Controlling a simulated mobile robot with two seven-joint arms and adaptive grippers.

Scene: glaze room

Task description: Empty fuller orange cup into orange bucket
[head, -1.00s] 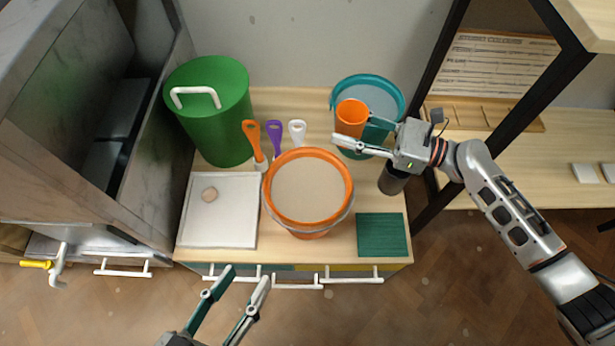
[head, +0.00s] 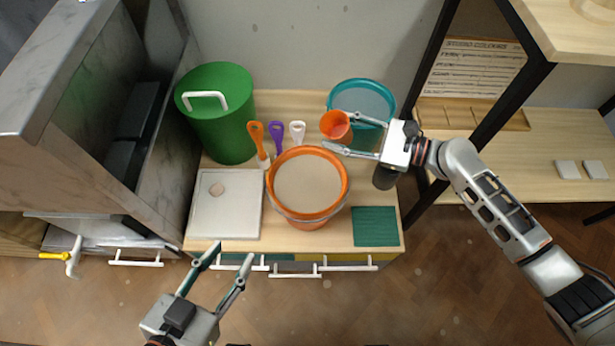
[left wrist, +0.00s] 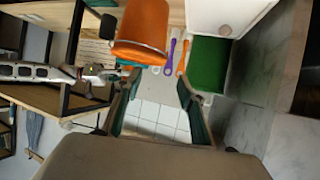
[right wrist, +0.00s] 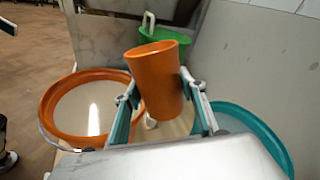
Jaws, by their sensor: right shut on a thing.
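My right gripper (head: 340,132) is shut on an orange cup (head: 336,125), above the counter between the orange bucket and the teal bucket. In the right wrist view the cup (right wrist: 160,88) sits between both fingers and leans to the left. What is in it cannot be seen. The orange bucket (head: 307,223) stands at the middle of the counter, open and holding a pale, smooth content; it also shows in the right wrist view (right wrist: 92,76). My left gripper (head: 230,264) is open and empty in front of the counter. No second orange cup is in view.
A green bin (head: 222,130) stands back left, a teal bucket (head: 389,95) back right. Orange, purple and white tools (head: 277,140) stand behind the orange bucket. A white tray (head: 230,220), a green mat (head: 375,227) and a dark container (head: 384,177) flank it.

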